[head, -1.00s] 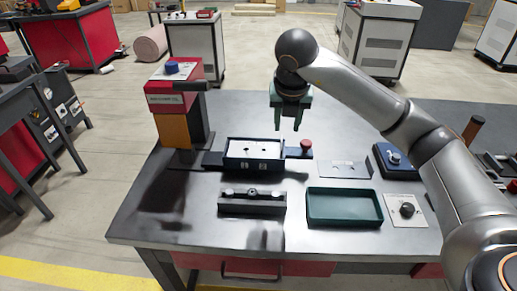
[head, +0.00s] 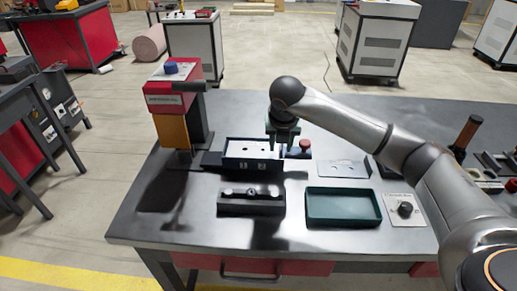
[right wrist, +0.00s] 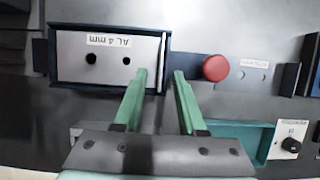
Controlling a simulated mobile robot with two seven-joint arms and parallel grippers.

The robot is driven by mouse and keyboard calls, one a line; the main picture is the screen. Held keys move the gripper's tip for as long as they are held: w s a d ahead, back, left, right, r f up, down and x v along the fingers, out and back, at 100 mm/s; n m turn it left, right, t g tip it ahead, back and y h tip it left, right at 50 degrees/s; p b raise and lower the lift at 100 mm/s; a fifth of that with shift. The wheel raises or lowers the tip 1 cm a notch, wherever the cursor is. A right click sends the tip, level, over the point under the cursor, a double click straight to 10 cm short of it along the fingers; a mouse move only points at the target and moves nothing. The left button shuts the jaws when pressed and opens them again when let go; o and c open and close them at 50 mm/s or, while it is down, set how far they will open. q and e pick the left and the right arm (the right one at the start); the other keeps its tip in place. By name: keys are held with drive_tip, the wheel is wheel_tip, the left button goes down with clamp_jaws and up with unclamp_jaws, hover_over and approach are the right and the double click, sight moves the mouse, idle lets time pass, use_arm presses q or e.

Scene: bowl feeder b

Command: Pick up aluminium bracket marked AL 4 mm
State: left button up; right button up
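The aluminium bracket (head: 250,150), a pale plate with two dark holes, lies in a dark blue rectangular holder on the table. In the right wrist view the bracket (right wrist: 85,72) shows its label "AL 4 mm" upside down and a thin upright flange (right wrist: 162,62) at its right end. My right gripper (head: 283,143) is over the right end of the holder. In the right wrist view its green fingers (right wrist: 160,75) are apart, one on each side of the flange line, with nothing between them gripped. Whether they touch the flange cannot be told. My left gripper is not in view.
A red knob (right wrist: 216,68) stands close right of the fingers. A red machine (head: 174,95) stands left of the holder. A dark fixture block (head: 251,204) and a green tray (head: 343,222) lie in front. A flat plate (head: 343,168) lies right.

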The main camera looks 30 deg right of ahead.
clamp_jaws()
idle(1.3)
